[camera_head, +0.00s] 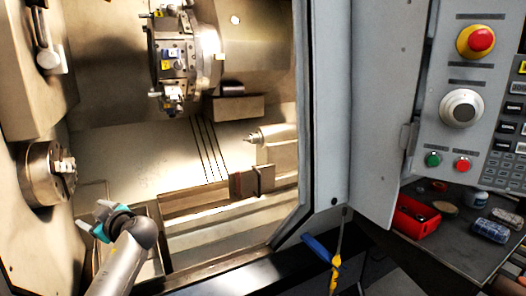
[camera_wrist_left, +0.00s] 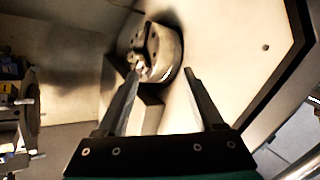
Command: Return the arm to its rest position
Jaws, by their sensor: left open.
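My left arm reaches from the bottom left into the open lathe in the head view. Its left gripper (camera_head: 104,212), with teal parts, is low in front of the chuck (camera_head: 42,176) and to its right, apart from it. The head view barely shows the fingers. In the left wrist view, the two fingers of the left gripper (camera_wrist_left: 163,75) stand wide apart with nothing between them. The chuck (camera_wrist_left: 160,50) shows beyond the fingertips, with bright jaws; I cannot tell whether it holds a part. My right gripper is out of view.
The tool turret (camera_head: 172,55) hangs above, and the tailstock (camera_head: 272,140) is to the right. The door (camera_head: 375,100) and control panel (camera_head: 465,100) stand right of the opening. A red bin (camera_head: 415,217) sits on the bench; a blue-handled tool (camera_head: 318,248) is near the sill.

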